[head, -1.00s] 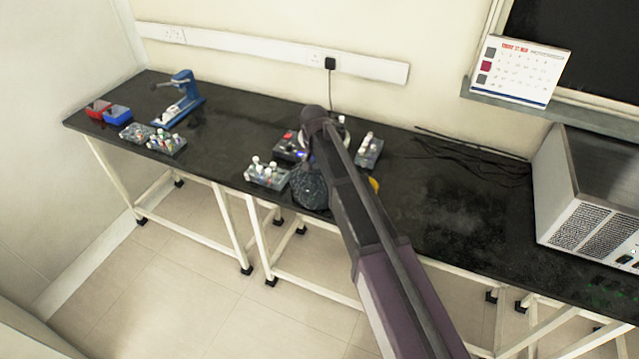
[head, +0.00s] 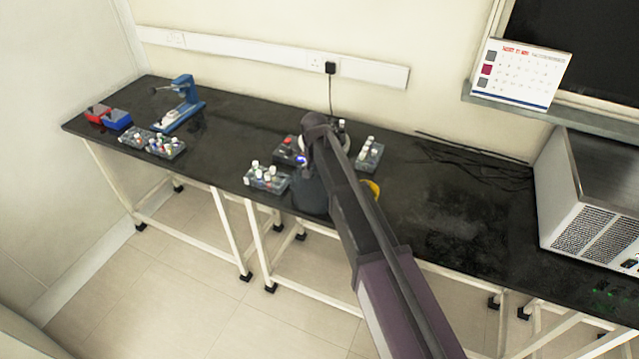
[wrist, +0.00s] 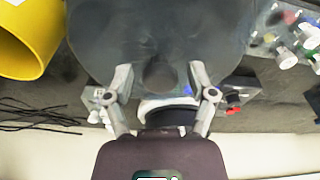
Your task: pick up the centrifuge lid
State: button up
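The centrifuge lid is a large dark grey round piece with a darker round knob (wrist: 160,74); it fills the upper middle of the wrist view (wrist: 100,35). In the head view a dark rounded shape (head: 309,196) at the table's front edge, partly behind my arm, appears to be this lid. My gripper (wrist: 161,76) has its two fingers apart, one on each side of the knob, with a visible gap on both sides. In the head view the gripper is hidden by my arm. The centrifuge body (head: 288,150), with a red button and blue light, is partly hidden.
A tube rack (head: 268,179) stands close left of the lid, another rack (head: 369,154) behind right. A yellow container (head: 371,189) is close right; it also shows in the wrist view (wrist: 28,40). Black cables (head: 470,155) lie further right. The table (head: 440,210) right of my arm is mostly clear.

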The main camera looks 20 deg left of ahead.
grip_shut()
jog(key=shift+r, duration=0.1)
notch_tip(320, 180, up, 10)
jog(key=p, duration=1)
dwell(0.8)
notch_tip(320, 180, up, 8)
jog(key=p, duration=0.8)
dwell(0.3)
